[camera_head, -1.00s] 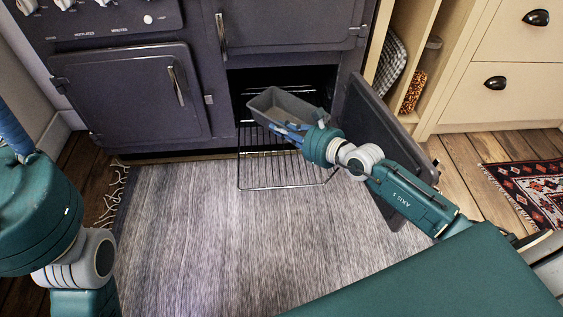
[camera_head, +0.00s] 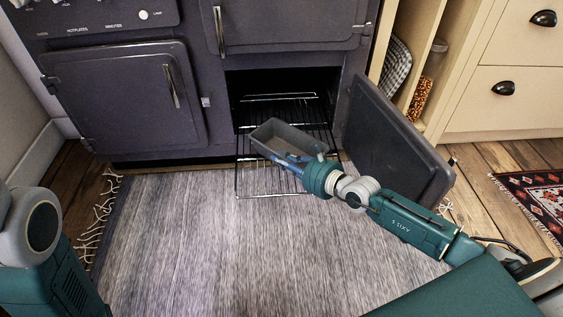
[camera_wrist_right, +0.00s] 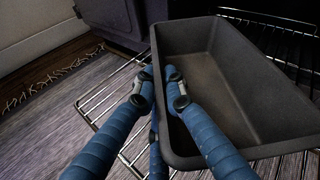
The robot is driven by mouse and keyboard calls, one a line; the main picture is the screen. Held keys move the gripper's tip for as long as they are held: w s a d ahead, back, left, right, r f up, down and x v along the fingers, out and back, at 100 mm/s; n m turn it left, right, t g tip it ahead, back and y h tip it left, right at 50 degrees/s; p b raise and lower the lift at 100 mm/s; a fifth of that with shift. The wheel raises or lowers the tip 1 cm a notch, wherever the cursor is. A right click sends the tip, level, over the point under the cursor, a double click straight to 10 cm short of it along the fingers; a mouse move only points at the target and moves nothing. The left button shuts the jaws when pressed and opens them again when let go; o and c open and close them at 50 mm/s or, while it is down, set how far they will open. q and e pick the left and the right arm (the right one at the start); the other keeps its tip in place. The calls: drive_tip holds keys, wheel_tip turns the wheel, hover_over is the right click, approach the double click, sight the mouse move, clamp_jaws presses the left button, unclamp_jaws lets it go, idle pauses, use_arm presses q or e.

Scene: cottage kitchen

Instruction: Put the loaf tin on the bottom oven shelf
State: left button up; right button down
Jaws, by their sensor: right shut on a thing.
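The grey loaf tin (camera_head: 267,146) is upright over the pulled-out wire oven shelf (camera_head: 246,178), in front of the lower oven opening. My right gripper (camera_head: 288,160) is shut on the tin's near side wall. In the right wrist view, the gripper (camera_wrist_right: 160,82) has fingers on both sides of that wall of the empty tin (camera_wrist_right: 205,85). Shelf bars show beside and beyond the tin. I cannot tell whether its base touches the bars. My left arm shows at the left edge, but its gripper is out of view.
The open oven door (camera_head: 392,140) stands right of the shelf, close to my right arm. Another wire rack (camera_head: 278,97) shows inside the dark oven. A closed oven door (camera_head: 125,100) is at left. The grey rug (camera_head: 200,240) in front is clear.

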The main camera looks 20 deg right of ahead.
drive_tip(key=shift+r, duration=0.1)
drive_tip(key=c, duration=1.8)
unclamp_jaws()
drive_tip(key=shift+f, duration=0.2)
